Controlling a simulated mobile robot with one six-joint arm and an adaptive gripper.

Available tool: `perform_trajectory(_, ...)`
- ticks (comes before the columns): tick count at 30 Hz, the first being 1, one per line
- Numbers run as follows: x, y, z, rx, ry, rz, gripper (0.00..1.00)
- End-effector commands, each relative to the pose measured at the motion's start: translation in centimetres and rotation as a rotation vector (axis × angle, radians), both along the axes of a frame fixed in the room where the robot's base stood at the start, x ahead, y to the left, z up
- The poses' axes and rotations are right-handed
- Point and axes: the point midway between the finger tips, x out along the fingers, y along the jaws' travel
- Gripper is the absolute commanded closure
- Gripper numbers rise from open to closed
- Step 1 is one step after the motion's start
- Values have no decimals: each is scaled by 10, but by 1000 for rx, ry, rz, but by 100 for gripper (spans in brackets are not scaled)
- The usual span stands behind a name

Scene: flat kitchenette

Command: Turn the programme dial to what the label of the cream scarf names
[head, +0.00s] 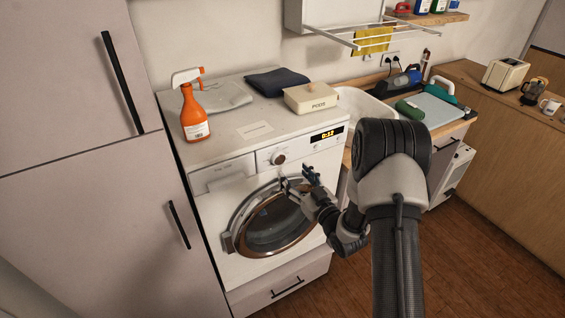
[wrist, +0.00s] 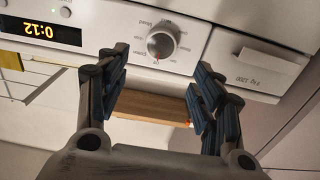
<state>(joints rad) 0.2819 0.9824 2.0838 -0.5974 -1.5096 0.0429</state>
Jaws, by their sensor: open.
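The programme dial (head: 278,158) is a round knob on the washing machine's (head: 222,150) front panel. In the wrist view the dial (wrist: 162,44) is upper centre, with a red mark at its lower edge and small print around it, mostly unreadable. My gripper (head: 296,181) is open and empty just below and right of the dial in the head view. In the wrist view its fingers (wrist: 159,80) stand apart, with the dial beyond the gap, not gripped. A pale folded cloth (head: 222,96) lies on the machine; I cannot tell whether it is the cream scarf. No readable scarf label shows.
A lit display (head: 327,134) sits right of the dial. On top are an orange spray bottle (head: 194,113), a dark folded cloth (head: 277,82), a cream box (head: 311,97) and a flat card (head: 255,130). The round door (head: 270,220) is below. A tall cabinet (head: 80,190) stands left.

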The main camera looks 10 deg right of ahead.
Motion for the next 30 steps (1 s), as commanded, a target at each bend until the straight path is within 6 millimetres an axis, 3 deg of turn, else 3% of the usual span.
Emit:
perform_trajectory(6,44,15,-1,-1,-3,2,39)
perform_trajectory(12,71,23,-1,-1,0,0,39)
perform_trajectory(25,81,26,0,0,1,0,39)
perform_trajectory(30,81,26,0,0,1,0,50)
